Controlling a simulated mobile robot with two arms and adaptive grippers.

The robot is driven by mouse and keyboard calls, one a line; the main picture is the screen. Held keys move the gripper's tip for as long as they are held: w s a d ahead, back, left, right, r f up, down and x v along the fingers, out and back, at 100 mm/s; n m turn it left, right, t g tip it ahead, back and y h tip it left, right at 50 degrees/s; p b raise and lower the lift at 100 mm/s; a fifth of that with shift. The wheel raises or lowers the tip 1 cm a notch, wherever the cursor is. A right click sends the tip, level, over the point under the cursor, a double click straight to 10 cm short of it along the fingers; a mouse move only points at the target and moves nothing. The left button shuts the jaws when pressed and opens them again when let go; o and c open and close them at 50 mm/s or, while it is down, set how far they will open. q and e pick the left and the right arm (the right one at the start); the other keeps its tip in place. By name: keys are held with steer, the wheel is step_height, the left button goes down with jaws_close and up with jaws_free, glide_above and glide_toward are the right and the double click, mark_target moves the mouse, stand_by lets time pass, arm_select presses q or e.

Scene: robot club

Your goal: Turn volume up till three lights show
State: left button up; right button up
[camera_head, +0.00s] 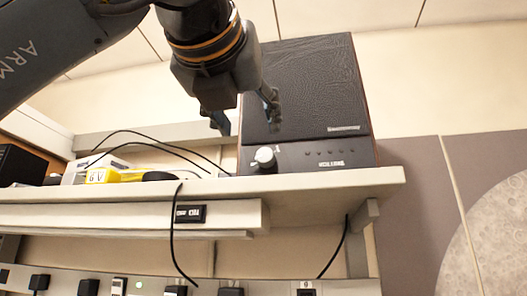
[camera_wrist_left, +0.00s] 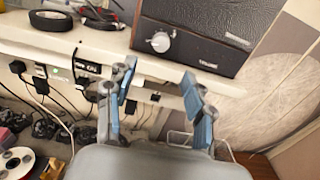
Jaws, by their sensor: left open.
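A dark speaker (camera_head: 312,90) with a textured front stands on the shelf. Its lower strip carries a pale round volume knob (camera_head: 265,156) at the left and a row of several small lights (camera_head: 325,153), which look dark. In the left wrist view the knob (camera_wrist_left: 160,42) is near the top, above my left gripper (camera_wrist_left: 158,76). In the head view the left gripper (camera_head: 248,118) hangs in front of the speaker's left part, above the knob. My right gripper is in neither view.
The shelf (camera_head: 330,186) runs across below the speaker. A yellow-labelled item (camera_head: 105,175) and black cables lie to the left. A power strip (camera_head: 135,288) with plugs is below.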

mark_target(264, 156)
arm_select(q)
steer(key=w+p, duration=0.1)
steer(key=w, duration=0.2)
steer(key=w+d+p, duration=0.1)
steer(key=w, duration=0.2)
steer(key=w+d+p, duration=0.1)
steer(key=w, duration=0.3)
steer(key=shift+p, duration=0.3)
steer(key=shift+w+d, duration=0.15)
steer(key=shift+w, duration=0.5)
jaws_close()
